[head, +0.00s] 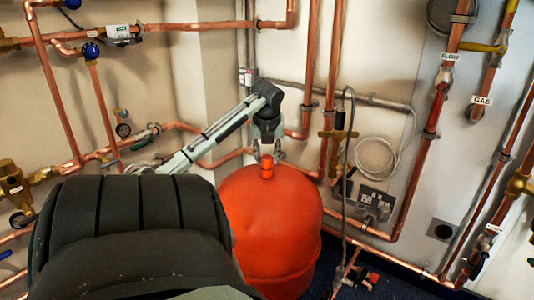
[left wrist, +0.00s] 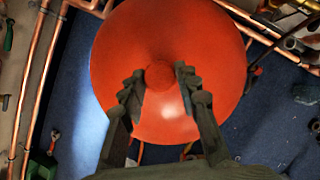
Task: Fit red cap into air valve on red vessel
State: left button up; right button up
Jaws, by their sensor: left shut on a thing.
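The red vessel (head: 268,225) stands upright in the middle of the head view, with a rounded top. It also fills the upper middle of the left wrist view (left wrist: 205,40). My left gripper (head: 266,153) points down above the vessel's top centre and is shut on the red cap (head: 267,168). In the left wrist view the round cap (left wrist: 160,75) lies between the two fingers of the gripper (left wrist: 158,84), over the vessel's centre. The air valve is hidden, and I cannot tell whether the cap touches it. My right gripper is not in view.
Copper pipes (head: 308,70) run up the wall close behind the vessel. A grey cable (head: 347,170) hangs to its right, near the wall sockets (head: 376,200). Tools lie on the dark blue floor (left wrist: 75,105) around the vessel.

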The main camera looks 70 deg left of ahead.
pick_arm(q)
jog(key=shift+f, duration=0.35)
jog(key=o, duration=1)
jog(key=shift+r, duration=0.1)
jog(key=v, duration=1.2)
jog(key=shift+s, duration=0.1)
